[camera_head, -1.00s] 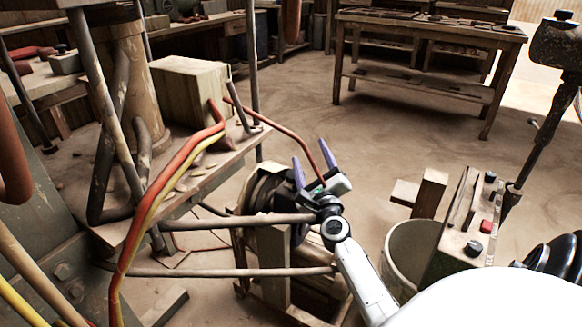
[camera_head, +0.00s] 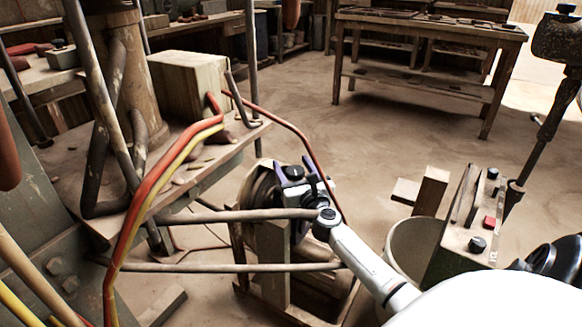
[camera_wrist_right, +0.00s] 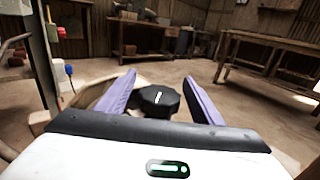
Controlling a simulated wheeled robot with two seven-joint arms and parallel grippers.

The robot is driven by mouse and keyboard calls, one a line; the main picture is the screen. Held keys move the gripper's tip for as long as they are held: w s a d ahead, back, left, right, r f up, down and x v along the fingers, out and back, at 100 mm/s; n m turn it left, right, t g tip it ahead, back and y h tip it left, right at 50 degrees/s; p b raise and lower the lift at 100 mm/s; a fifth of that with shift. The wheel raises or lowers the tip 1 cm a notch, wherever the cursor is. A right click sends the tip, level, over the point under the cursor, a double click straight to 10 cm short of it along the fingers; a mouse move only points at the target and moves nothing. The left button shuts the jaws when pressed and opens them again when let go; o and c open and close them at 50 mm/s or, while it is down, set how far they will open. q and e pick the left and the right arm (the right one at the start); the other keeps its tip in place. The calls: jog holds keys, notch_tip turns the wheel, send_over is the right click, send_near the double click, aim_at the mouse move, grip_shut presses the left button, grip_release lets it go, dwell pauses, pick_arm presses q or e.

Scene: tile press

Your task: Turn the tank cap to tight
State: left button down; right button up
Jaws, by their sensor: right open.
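The tank cap is a black, many-sided knob with a white line on top. It shows in the right wrist view (camera_wrist_right: 160,100) between my fingers, and in the head view (camera_head: 292,172) on top of the rounded tank (camera_head: 259,185). The white line points nearly straight up in the wrist view, leaning slightly right. My right gripper (camera_head: 295,168) is open, its purple fingers (camera_wrist_right: 116,94) on either side of the cap. Gaps show between cap and fingers in the wrist view. My left gripper is out of view.
Metal bars (camera_head: 240,216) run just in front of the tank and my right wrist. Red and yellow hoses (camera_head: 150,195) hang at left. A control box (camera_head: 465,225) and a bucket (camera_head: 411,243) stand at right. The floor behind the tank is open.

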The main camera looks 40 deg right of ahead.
jog(key=shift+x, duration=0.85)
jog(key=c, duration=1.1)
jog(key=shift+o, duration=0.2)
